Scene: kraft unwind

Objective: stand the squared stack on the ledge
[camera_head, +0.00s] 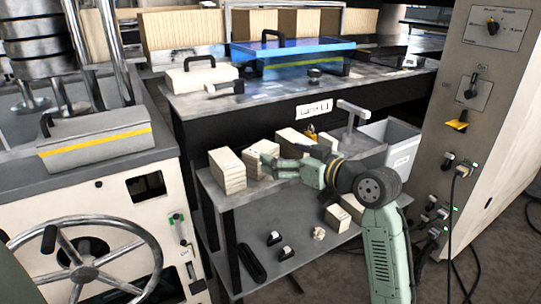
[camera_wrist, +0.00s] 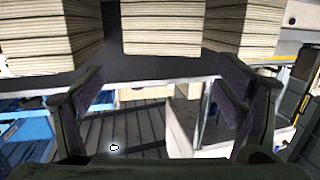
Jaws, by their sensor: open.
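Several pale layered stacks stand on the grey shelf (camera_head: 222,198) in the head view: a left stack (camera_head: 228,172), a middle stack (camera_head: 262,157) and a back stack (camera_head: 293,142). I cannot tell which is the squared one. My gripper (camera_head: 272,163) is open and reaches in from the right, close to the middle stack; contact is unclear. In the wrist view my gripper (camera_wrist: 160,78) has its fingers spread with no stack between them. Beyond the fingertips a left stack (camera_wrist: 45,38), a centre stack (camera_wrist: 162,28) and a right stack (camera_wrist: 245,28) show, cut off by the top edge.
A grey bin (camera_head: 397,137) stands right of the stacks. A raised bench (camera_head: 215,97) with a blue clear cover (camera_head: 290,52) runs behind. A machine with a handwheel (camera_head: 85,270) is at left, a control cabinet (camera_head: 470,110) at right. Small dark parts lie on the lower shelf.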

